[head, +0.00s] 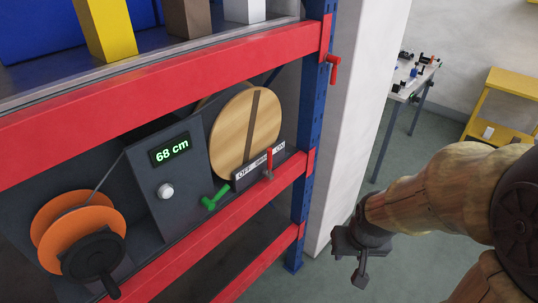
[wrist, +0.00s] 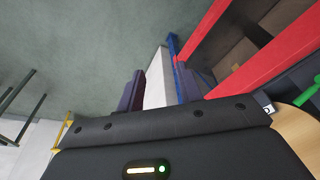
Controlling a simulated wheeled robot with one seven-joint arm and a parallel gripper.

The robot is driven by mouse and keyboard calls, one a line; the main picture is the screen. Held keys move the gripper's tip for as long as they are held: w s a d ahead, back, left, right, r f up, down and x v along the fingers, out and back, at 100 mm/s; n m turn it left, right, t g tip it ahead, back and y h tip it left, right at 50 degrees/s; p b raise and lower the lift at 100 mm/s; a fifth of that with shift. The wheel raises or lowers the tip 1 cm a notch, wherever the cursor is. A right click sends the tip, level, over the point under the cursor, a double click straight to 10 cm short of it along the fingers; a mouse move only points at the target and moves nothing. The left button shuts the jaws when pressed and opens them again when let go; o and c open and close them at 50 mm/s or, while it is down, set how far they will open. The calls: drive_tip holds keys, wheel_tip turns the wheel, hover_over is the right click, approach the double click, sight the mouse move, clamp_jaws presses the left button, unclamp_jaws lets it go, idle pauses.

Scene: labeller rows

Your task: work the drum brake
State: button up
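The wooden drum (head: 233,135) stands on the rack shelf; part of it also shows at the right edge of the wrist view (wrist: 303,125). In front of it is a plate (head: 245,174) marked OFF at left and ON at right. A red brake lever (head: 269,162) stands upright near the plate's middle and hides part of the lettering. My gripper (head: 352,262) is right of the rack, beyond the blue post and apart from the lever. In the wrist view its two fingers (wrist: 160,92) are spread with nothing between them.
A grey panel reads 68 cm (head: 170,150), with a white knob (head: 165,191). A green handle (head: 213,198) is left of the plate. An orange reel (head: 75,225) has a black crank (head: 95,255). Red beams (head: 160,85) and a blue post (head: 313,110) frame the shelf.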

sight(270, 157)
drive_tip(key=w+a+f+n+t+y+b, duration=0.1)
drive_tip(key=w+a+f+t+b, duration=0.2)
drive_tip(key=w, duration=0.5)
drive_tip(key=w+a+f+n+t+y+b, duration=0.1)
drive_tip(key=w+a+f+t+b, duration=0.15)
drive_tip(key=w+a+t, duration=0.4)
drive_tip(key=w+a+r+n+t+y+b, duration=0.1)
drive_tip(key=w+a+r+t+y+b, duration=0.1)
drive_tip(key=w+a+t+y+b, duration=0.1)
drive_tip(key=w+a+t+b, duration=0.1)
drive_tip(key=w+a+t, duration=0.1)
drive_tip(key=w+a, duration=0.1)
drive_tip(key=shift+w+n+y, duration=0.3)
drive_tip(key=shift+n+y, duration=0.1)
drive_tip(key=p+x, duration=0.5)
drive_tip(key=x, duration=1.2)
drive_tip(key=shift+w+f+p, duration=0.1)
drive_tip(key=shift+w+p, duration=0.1)
drive_tip(key=shift+p, duration=0.2)
drive_tip(key=shift+c, duration=0.5)
clamp_jaws()
